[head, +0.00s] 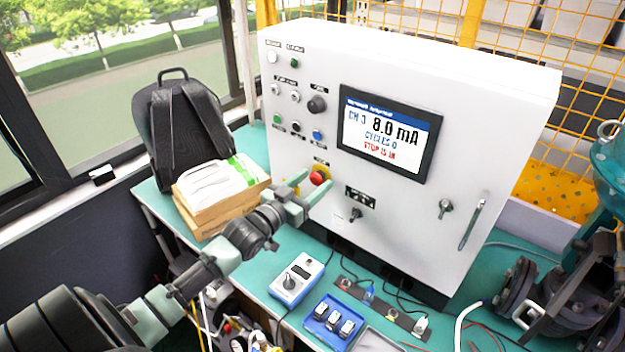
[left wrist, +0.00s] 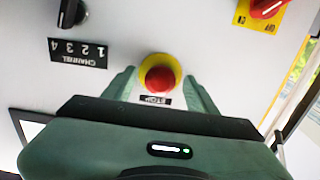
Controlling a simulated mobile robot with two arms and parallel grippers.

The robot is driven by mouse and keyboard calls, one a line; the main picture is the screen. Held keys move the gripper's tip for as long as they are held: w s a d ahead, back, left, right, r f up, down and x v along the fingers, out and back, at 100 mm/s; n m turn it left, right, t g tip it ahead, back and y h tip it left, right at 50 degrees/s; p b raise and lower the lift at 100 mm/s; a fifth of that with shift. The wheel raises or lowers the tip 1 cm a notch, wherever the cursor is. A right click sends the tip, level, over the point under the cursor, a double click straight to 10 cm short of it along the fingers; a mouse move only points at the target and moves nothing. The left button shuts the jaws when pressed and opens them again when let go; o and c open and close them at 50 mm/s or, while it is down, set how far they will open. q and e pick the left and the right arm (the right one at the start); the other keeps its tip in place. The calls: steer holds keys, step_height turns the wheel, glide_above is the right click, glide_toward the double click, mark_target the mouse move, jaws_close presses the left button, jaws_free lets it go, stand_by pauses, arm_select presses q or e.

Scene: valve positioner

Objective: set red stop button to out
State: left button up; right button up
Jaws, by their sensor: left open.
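The red stop button (head: 317,178) sits on a yellow ring low on the front of the white control cabinet (head: 285,140). In the left wrist view the red stop button (left wrist: 159,79) is between the fingertips, with a STOP label beside it. My left gripper (head: 308,190) is open, its fingers on either side of the button; it also shows in the left wrist view (left wrist: 160,85). I cannot tell whether the fingers touch the button. The cabinet screen (head: 388,133) reads 8.0 mA, CYCLES 0 and a red line that looks like STOP IS IN. My right gripper is out of view.
A channel selector knob (head: 355,215) is right of the button. A red-on-yellow switch (left wrist: 265,8) shows in the left wrist view. A wooden box with papers (head: 225,195) and a backpack (head: 180,130) stand left. A blue-white meter (head: 297,279) and blue tray (head: 333,322) lie on the bench below.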

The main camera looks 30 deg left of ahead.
arm_select(q)
jaws_close()
stand_by(1.5)
